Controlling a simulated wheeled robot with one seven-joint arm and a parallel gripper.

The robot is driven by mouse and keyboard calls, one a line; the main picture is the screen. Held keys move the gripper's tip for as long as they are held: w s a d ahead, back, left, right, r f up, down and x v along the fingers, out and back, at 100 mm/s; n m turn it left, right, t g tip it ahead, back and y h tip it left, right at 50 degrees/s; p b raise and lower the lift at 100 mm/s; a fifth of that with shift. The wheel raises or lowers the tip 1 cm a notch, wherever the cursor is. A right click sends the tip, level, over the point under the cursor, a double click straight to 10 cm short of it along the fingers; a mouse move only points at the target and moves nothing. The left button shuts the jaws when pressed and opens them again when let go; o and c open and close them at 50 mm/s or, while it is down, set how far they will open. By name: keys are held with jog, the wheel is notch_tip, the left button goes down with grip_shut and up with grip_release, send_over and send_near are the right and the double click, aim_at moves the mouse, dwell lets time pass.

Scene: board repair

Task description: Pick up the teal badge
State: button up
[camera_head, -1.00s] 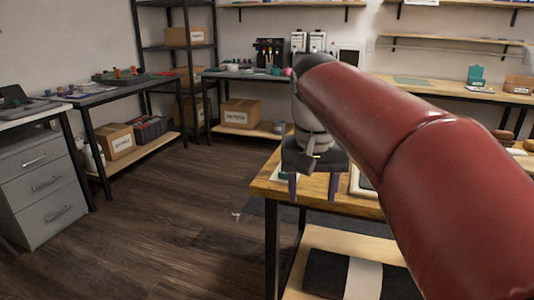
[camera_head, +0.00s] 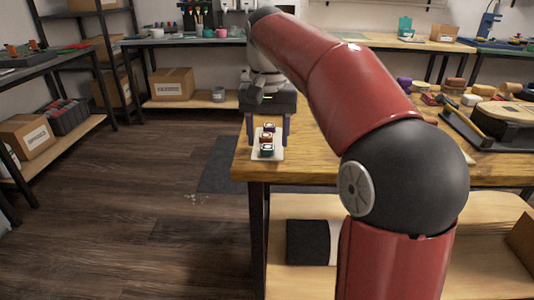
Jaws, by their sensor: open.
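A white strip-like tray (camera_head: 274,157) lies near the left edge of the wooden table and carries three small badges in a row. The nearest is the teal badge (camera_head: 267,150), with a pale centre. Behind it are an orange-red badge (camera_head: 266,138) and a dark badge (camera_head: 269,127), which looks blue. My gripper (camera_head: 268,144) points down with its fingers open, one at each side of the row. Nothing shows held between them. Its exact height above the badges cannot be told.
The wooden table (camera_head: 310,160) bears tools and coloured pieces at the right, including a dark tray (camera_head: 465,128). My red arm crosses above the table. Open floor (camera_head: 150,210) lies to the left. A teal holder (camera_head: 404,27) stands on the back bench.

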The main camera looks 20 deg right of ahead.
jog(key=shift+f, duration=0.95)
jog(key=shift+c, duration=0.2)
jog(key=c, duration=1)
jog(key=shift+r, duration=0.1)
